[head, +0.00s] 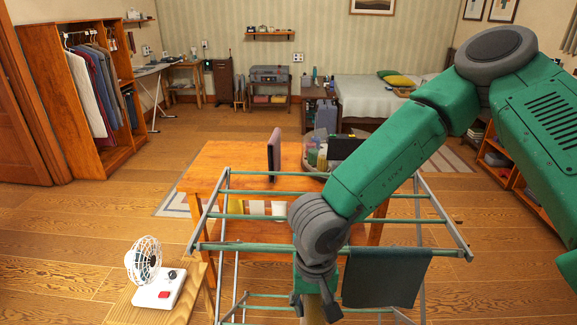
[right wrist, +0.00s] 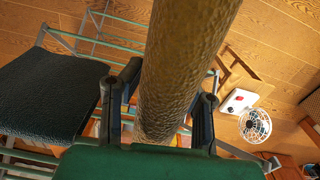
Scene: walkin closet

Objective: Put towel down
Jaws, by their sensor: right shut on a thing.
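My right gripper (head: 315,302) is at the bottom of the head view, over the front of a metal drying rack (head: 232,247). It is shut on a brown, textured towel (head: 313,314), of which only a small part shows there. In the right wrist view the towel (right wrist: 188,60) runs as a long narrow strip between the two fingers (right wrist: 162,108). A dark green towel (head: 385,279) hangs on the rack to the right of the gripper; it also shows in the right wrist view (right wrist: 45,95). My left gripper is not in view.
A wooden table (head: 215,165) with a dark upright panel (head: 274,152) and a tray of bottles stands behind the rack. A white fan (head: 146,262) stands on a small wooden stand (head: 125,308) at lower left. Open floor (head: 90,215) lies to the left.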

